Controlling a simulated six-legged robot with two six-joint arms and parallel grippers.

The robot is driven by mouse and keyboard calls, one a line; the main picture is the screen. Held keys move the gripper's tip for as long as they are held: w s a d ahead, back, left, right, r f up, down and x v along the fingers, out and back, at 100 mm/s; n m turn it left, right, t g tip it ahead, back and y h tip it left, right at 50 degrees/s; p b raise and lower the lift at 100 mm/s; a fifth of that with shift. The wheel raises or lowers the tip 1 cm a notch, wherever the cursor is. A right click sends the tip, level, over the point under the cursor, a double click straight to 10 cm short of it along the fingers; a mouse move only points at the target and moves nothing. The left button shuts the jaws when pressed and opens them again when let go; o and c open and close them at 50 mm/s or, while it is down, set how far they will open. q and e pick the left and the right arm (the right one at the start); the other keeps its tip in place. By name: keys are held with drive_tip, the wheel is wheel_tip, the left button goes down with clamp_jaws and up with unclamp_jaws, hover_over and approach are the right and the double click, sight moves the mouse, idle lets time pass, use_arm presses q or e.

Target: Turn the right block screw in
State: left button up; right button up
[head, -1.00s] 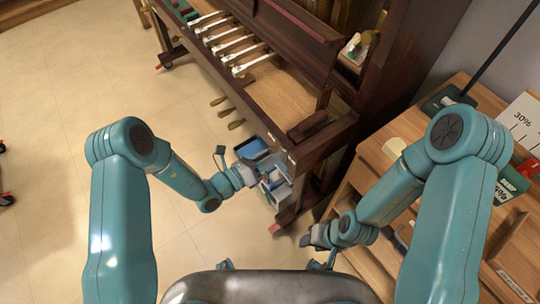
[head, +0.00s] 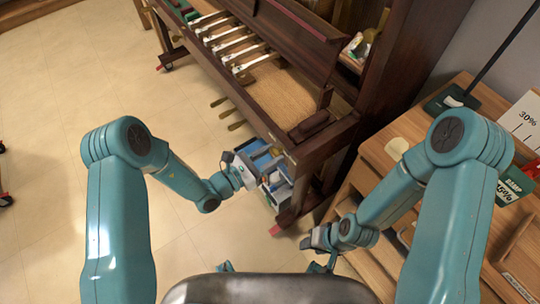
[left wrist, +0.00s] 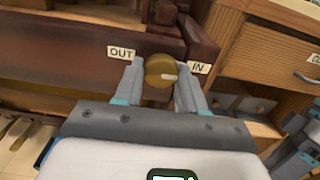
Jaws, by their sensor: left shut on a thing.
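The right block screw (left wrist: 160,72) is a round brass knob with a white mark pointing right, toward the IN label (left wrist: 200,68); the OUT label (left wrist: 121,53) is on its left. It is set in the dark wooden end of the piano. My left gripper (left wrist: 161,82) is shut on the screw, one finger at each side of it in the left wrist view. In the head view the left gripper (head: 258,172) is at the piano's near corner, where the screw is hidden. My right gripper (head: 318,238) is apart from the piano, over the floor; its jaws are too small to read.
The open piano (head: 310,55) shows several white-topped keys (head: 222,40). A wooden cabinet (head: 455,165) stands at right, close to my right arm, with a green DAMP card (head: 513,187) on it. Tiled floor (head: 70,120) is free at left.

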idle(0.3)
use_arm(q)
drive_tip(key=o, duration=1)
drive_tip(key=shift+a, duration=0.1)
drive_tip(key=v, duration=1.6)
drive_tip(key=shift+s+a, duration=0.1)
drive_tip(key=shift+s, duration=0.05)
